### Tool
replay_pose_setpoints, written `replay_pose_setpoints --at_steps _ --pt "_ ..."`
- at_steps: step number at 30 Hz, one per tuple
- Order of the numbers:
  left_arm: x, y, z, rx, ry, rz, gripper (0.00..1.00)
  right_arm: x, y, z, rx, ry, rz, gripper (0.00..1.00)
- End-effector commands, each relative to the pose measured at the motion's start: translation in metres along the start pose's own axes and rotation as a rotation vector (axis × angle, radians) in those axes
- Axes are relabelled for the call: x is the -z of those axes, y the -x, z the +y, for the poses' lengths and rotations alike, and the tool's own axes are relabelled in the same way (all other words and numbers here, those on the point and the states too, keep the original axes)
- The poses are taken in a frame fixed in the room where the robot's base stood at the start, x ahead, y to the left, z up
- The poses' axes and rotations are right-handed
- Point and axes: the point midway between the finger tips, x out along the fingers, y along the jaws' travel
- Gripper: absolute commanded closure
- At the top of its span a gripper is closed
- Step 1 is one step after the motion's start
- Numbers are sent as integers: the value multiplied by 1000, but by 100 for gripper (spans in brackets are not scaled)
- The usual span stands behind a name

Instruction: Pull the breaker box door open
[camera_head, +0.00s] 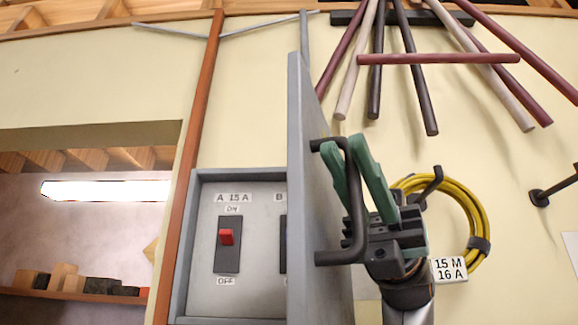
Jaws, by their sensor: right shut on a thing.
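The grey breaker box (182,250) is on the wall at the lower middle. Its door (298,160) stands swung out, seen nearly edge-on, and hides the right part of the box. Inside, a red switch (226,237) sits under a label reading "A 15 A", between "ON" and "OFF"; a second label "B" is partly hidden. A black bar handle (357,200) is on the door's right face. My right gripper (360,185), with green fingers, is shut on the handle. My left gripper is not in view.
A coiled yellow cable (460,200) hangs on the wall behind my right gripper, with a "15 M 16 A" tag (449,269). Several dark and pale rods (400,60) hang at the upper right. A wooden post (190,150) stands left of the box, beside an opening with a shelf.

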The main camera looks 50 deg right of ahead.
Motion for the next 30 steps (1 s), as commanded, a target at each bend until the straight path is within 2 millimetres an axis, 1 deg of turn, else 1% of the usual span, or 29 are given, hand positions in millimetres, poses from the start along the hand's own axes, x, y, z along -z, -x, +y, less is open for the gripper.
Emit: replay_pose_setpoints --at_steps 3,6,12,18,29,30 --pt "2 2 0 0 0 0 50 -4 7 16 -71 -30 -1 100" --pt "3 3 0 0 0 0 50 -6 12 26 -119 -51 -1 100" --pt "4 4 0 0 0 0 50 -9 20 40 -180 -77 -1 100" --pt "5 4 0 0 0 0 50 -10 24 45 -204 -87 0 100" --pt "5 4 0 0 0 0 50 -10 24 45 -206 -88 -1 100" --pt "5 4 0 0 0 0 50 -10 24 45 -206 -87 -1 83"
